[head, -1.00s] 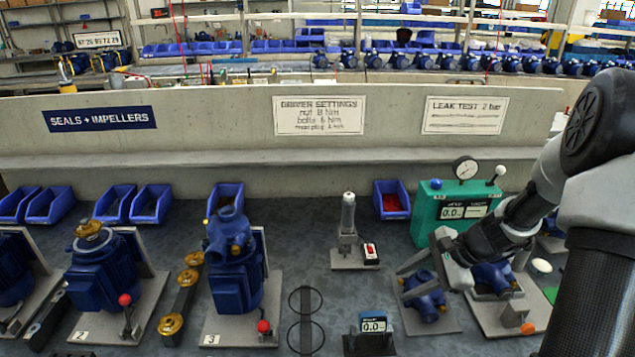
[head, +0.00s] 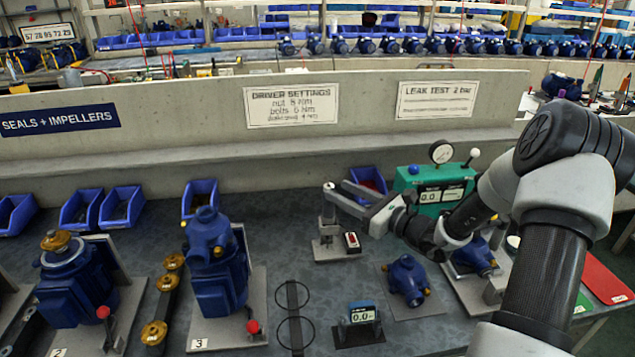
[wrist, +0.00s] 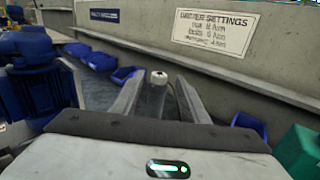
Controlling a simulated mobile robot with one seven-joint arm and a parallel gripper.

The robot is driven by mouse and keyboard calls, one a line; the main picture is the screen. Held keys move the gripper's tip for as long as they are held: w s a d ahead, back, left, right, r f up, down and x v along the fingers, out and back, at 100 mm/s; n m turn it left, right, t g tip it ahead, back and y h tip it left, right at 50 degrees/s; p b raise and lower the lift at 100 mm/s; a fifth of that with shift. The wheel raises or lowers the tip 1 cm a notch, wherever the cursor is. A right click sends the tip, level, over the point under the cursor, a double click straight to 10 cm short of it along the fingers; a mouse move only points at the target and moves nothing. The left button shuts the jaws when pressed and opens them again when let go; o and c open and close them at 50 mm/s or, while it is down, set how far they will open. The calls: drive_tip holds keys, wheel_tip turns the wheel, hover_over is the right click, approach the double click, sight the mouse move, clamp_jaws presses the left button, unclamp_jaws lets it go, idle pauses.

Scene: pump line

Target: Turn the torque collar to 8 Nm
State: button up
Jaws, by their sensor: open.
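The driver (head: 327,228) stands upright in its stand (head: 325,252), left of the green tester. Its pale top with a dark centre shows in the wrist view (wrist: 158,77). The torque collar cannot be told apart clearly, and no setting on it is readable. My gripper (head: 342,193) is open, level with the upper part of the driver. In the wrist view the driver stands between the two fingers (wrist: 158,92), near their tips; whether either finger touches it I cannot tell. A wall sign (head: 291,105) headed "Driver settings" lists nut 8 Nm.
A red-switch box (head: 352,241) sits beside the stand. A small display (head: 362,314) reading 0.0 stands in front. Blue pump number 3 (head: 215,280) is to the left, a blue pump part (head: 407,280) to the right. The green tester (head: 436,190) and blue bins (head: 121,208) stand behind.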

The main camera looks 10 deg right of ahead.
drive_tip(key=x, duration=0.9)
drive_tip(key=shift+b, duration=0.35)
clamp_jaws()
